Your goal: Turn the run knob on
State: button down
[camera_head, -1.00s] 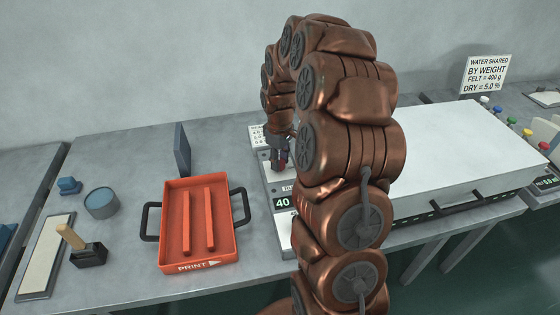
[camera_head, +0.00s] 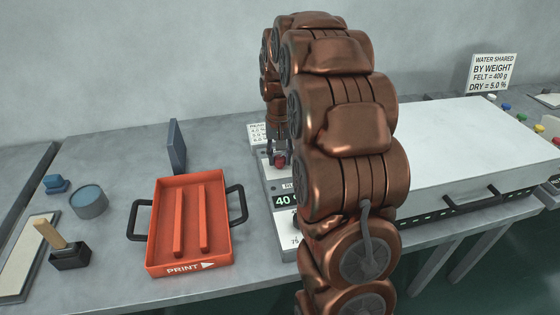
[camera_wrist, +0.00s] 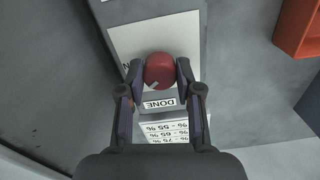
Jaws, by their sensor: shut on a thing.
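A red round knob (camera_wrist: 160,71) with a small white mark sits on a pale panel (camera_wrist: 135,38) in the wrist view. My gripper (camera_wrist: 160,76) is shut on it, one finger against each side. A label reading DONE (camera_wrist: 158,103) lies beside the knob. In the head view the red knob (camera_head: 280,160) shows small at the back of the narrow device (camera_head: 276,183), with my gripper (camera_head: 278,156) upright over it. My arm hides much of this device. Whether the knob is turned I cannot tell.
A dark display reading 40 (camera_head: 285,200) is on the device's front. An orange tray (camera_head: 160,228) with two bars stands left. A large white-topped box (camera_head: 460,150) stands right. A blue upright plate (camera_head: 176,147) and a stamp (camera_head: 68,252) are on the grey table (camera_head: 120,150).

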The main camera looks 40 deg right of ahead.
aim_at(280, 158)
jog(key=m+b, duration=0.1)
jog(key=m, duration=0.2)
jog(key=shift+m, duration=2.1)
jog(key=c, duration=0.8)
grip_release()
jog(key=shift+o, duration=0.2)
notch_tip(280, 158, up, 12)
